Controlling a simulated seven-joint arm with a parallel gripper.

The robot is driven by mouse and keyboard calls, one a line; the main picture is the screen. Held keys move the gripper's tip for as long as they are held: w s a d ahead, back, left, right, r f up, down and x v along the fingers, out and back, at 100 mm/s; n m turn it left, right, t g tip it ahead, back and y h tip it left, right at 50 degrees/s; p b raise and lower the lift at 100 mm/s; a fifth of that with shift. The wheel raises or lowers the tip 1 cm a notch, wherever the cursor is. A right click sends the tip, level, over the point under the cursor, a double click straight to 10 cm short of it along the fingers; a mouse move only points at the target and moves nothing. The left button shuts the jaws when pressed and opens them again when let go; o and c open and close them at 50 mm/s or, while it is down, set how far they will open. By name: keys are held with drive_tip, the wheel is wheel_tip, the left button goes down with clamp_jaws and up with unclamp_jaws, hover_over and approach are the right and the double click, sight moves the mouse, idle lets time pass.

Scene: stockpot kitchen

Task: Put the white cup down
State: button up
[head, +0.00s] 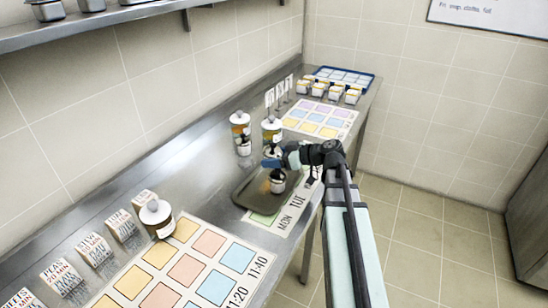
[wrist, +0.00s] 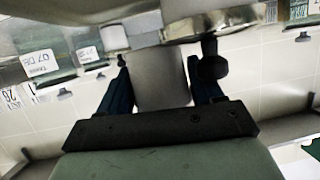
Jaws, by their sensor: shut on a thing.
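The white cup (head: 278,186) is small and pale with a dark and orange patch, and it is over the grey-brown tray (head: 247,197). My gripper (head: 273,163) reaches in from the right, its blue fingers at the top of the cup. In the wrist view the fingers (wrist: 163,85) are shut on either side of a smooth pale grey body (wrist: 160,75), which looks like the cup. I cannot tell whether its base touches the tray.
Lidded jars stand behind the tray, one at the left (head: 240,124) and one at the right (head: 271,130). A coloured mat (head: 318,119) and small boxes (head: 335,91) are farther back.

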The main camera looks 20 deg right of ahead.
drive_tip(key=shift+f, duration=0.2)
drive_tip(key=o, duration=1.2)
drive_tip(key=shift+s+f, duration=0.1)
drive_tip(key=shift+f, duration=0.05)
drive_tip(key=shift+o, duration=0.2)
drive_tip(key=shift+r, duration=0.45)
drive_tip(key=v, duration=1.2)
drive_tip(key=shift+o, duration=0.4)
